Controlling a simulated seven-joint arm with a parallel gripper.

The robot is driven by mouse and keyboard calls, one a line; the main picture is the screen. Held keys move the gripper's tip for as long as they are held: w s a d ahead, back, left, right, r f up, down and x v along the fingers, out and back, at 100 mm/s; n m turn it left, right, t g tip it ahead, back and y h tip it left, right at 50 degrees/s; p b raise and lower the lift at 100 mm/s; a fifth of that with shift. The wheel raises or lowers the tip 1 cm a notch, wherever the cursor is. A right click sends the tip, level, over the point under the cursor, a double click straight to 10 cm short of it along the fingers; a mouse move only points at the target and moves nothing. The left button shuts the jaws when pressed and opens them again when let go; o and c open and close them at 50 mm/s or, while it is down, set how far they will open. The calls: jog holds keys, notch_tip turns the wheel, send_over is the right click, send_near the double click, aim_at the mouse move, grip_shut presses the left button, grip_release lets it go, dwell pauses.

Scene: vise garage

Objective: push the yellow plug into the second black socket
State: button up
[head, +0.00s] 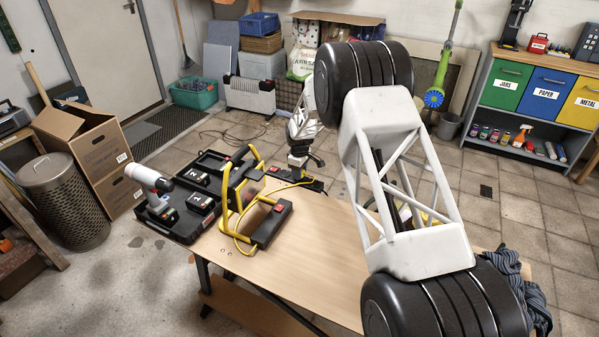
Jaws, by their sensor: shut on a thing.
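My gripper (298,173) is small in the head view, pointing down at the far end of the workbench. It is shut on the yellow plug (304,181), of which only a little yellow shows between and below the fingers. A yellow cable (262,198) runs from the plug to the yellow-framed device. A black socket strip (317,186) with a red switch at its left lies under and beside my gripper. My gripper and the yellow frame hide much of it. I cannot make out the separate sockets, nor whether the plug touches one.
The yellow-framed device (228,187) with a black, red-switched block (272,222) stands just left and nearer. A black tool case (187,228) with a drill (150,183) lies at the left. The front of the wooden bench top (310,250) is clear. Striped cloth (538,305) lies at right.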

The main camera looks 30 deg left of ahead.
jog(key=shift+f, duration=0.6)
jog(key=o, duration=1)
jog(key=shift+c, duration=0.2)
jog(key=shift+r, duration=0.1)
jog(key=shift+r, duration=3.8)
